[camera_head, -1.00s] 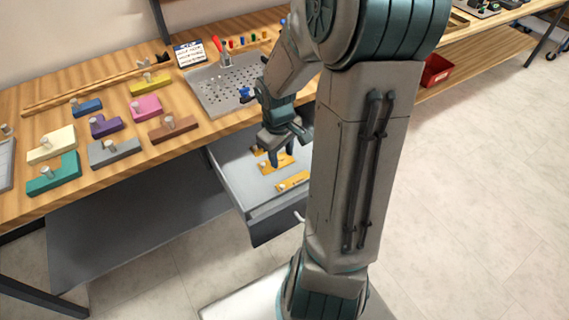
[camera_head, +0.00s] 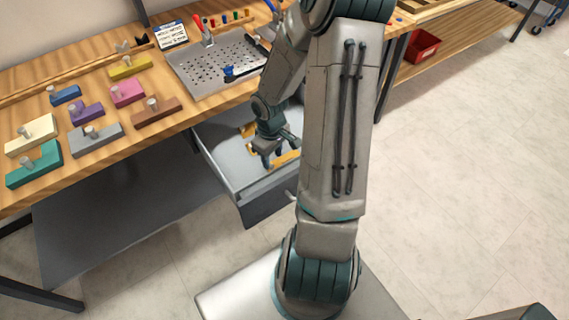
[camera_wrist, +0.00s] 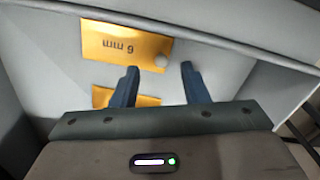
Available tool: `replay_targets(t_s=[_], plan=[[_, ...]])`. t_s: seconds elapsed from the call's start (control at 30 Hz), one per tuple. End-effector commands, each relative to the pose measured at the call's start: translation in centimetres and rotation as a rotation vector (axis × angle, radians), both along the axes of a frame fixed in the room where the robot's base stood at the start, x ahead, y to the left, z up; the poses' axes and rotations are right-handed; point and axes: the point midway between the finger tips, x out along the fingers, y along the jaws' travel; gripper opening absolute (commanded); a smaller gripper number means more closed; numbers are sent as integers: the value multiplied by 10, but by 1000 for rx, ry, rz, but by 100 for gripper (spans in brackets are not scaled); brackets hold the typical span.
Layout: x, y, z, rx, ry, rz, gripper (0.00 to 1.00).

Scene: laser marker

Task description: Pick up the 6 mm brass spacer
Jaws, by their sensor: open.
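The drawer (camera_head: 222,150) stands open below the bench and holds orange plates. In the wrist view one plate (camera_wrist: 118,42) reads "6 mm" upside down. My gripper (camera_wrist: 160,67) is open and empty. In the head view my gripper (camera_head: 271,160) is low inside the drawer and hides part of the plates.
A second orange plate (camera_wrist: 103,96) lies partly behind my fingers. The drawer walls (camera_wrist: 245,40) rise around my gripper. On the bench are several coloured blocks with pegs (camera_head: 125,92) and a perforated metal plate (camera_head: 215,66). A red bin (camera_head: 421,46) sits on the lower shelf.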

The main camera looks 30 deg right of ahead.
Motion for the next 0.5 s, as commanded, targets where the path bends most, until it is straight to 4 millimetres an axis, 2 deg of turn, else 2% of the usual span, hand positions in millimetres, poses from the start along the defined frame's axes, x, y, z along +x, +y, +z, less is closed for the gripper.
replay_targets(t_s=[0.03,0.2,0.5], plan=[[0,2,-12,3,4,2,41],[1,3,-33,1,3,0,41],[2,3,-38,0,0,0,41]])
